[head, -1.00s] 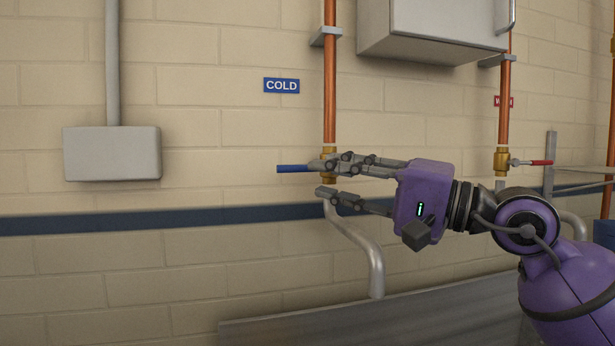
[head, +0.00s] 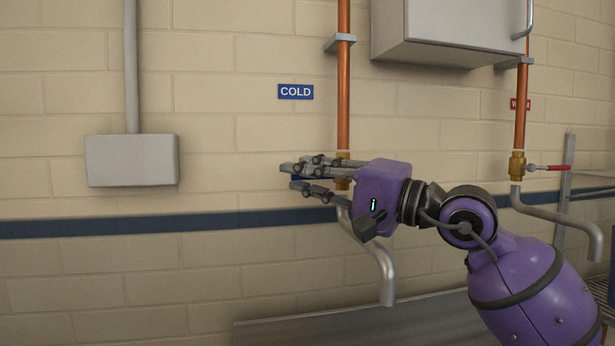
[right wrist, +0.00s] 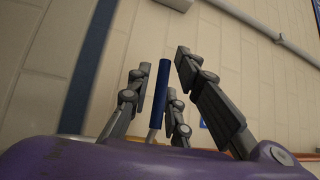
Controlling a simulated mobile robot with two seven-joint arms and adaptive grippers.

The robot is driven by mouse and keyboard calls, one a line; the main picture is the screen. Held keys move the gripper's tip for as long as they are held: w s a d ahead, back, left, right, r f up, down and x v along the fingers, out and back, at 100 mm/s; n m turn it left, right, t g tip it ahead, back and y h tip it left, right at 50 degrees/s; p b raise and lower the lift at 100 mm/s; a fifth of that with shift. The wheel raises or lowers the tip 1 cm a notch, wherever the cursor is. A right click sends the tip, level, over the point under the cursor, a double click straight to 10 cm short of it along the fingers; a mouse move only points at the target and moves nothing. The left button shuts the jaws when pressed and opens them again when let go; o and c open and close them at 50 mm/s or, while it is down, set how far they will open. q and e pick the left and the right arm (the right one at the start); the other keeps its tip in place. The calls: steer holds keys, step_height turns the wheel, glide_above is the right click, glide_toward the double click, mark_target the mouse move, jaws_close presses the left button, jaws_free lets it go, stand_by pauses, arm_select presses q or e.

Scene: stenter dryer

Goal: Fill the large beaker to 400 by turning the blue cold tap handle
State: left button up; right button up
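The blue cold tap handle (head: 299,179) is mostly hidden behind my right gripper's fingers in the head view. It sits on the brass valve (head: 343,172) of the copper pipe below the COLD sign (head: 295,92). My right gripper (head: 288,177) is open, with its fingers reaching left over the handle. In the right wrist view the blue handle (right wrist: 160,88) stands between the spread fingers (right wrist: 159,68), with a gap visible on its right side. Contact cannot be told. The silver cold spout (head: 384,272) hangs below the valve. The large beaker and my left gripper are not in view.
A second tap with a red handle (head: 558,168) and its own spout (head: 560,222) is at the right. A grey cabinet (head: 450,35) hangs above, between the pipes. A grey box (head: 132,160) is on the wall at left. A metal surface (head: 330,325) lies below.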

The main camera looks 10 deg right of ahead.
jaws_close()
steer(key=shift+r+m+t+y+b, duration=0.4)
steer(key=shift+r+m+t+b, duration=0.1)
steer(key=shift+m+t, duration=0.25)
steer(key=shift+d+r+m+t, duration=0.2)
steer(key=shift+r+m+t, duration=0.35)
steer(key=shift+r+m, duration=0.3)
steer(key=shift+f, duration=0.1)
steer(key=shift+o, duration=2.1)
jaws_free()
steer(key=v, duration=1.2)
